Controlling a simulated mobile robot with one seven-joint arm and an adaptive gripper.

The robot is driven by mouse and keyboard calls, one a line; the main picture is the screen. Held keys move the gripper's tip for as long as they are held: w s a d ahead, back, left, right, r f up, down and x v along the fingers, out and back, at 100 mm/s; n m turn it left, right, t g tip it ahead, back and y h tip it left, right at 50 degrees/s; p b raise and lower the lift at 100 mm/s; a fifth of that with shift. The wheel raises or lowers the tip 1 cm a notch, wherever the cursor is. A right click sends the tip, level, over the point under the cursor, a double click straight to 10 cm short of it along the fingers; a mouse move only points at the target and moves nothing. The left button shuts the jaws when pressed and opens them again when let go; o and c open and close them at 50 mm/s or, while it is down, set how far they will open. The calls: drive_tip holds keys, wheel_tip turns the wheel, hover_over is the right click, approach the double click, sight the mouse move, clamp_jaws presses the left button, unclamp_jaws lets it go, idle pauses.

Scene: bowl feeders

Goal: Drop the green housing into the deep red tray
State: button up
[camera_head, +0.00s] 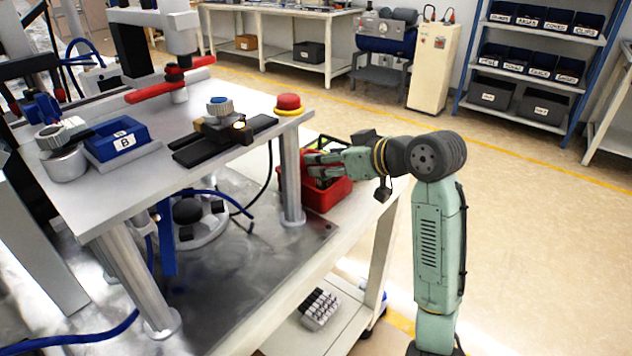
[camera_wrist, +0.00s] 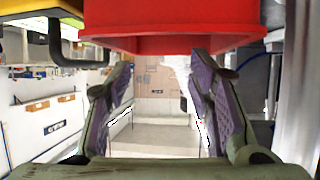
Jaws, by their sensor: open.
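The deep red tray (camera_head: 328,197) stands on the lower bench surface, beside the metal post. Its red wall also fills the top of the wrist view (camera_wrist: 180,42). My gripper (camera_head: 316,164) is at the tray's top, and its fingers partly cover the opening. In the wrist view my gripper (camera_wrist: 158,75) has its two purple-padded fingers spread apart, with nothing between them. Some dark and yellow-green bits show inside the tray behind my fingers, too small to identify. I cannot make out the green housing for certain in either view.
A raised metal table (camera_head: 225,135) stands left of the tray, carrying a blue bin (camera_head: 118,140), a black fixture (camera_head: 222,130) and a red button (camera_head: 289,102). Blue hoses hang beneath it. The floor right of the bench is open.

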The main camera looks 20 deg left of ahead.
drive_tip(key=v, duration=1.2)
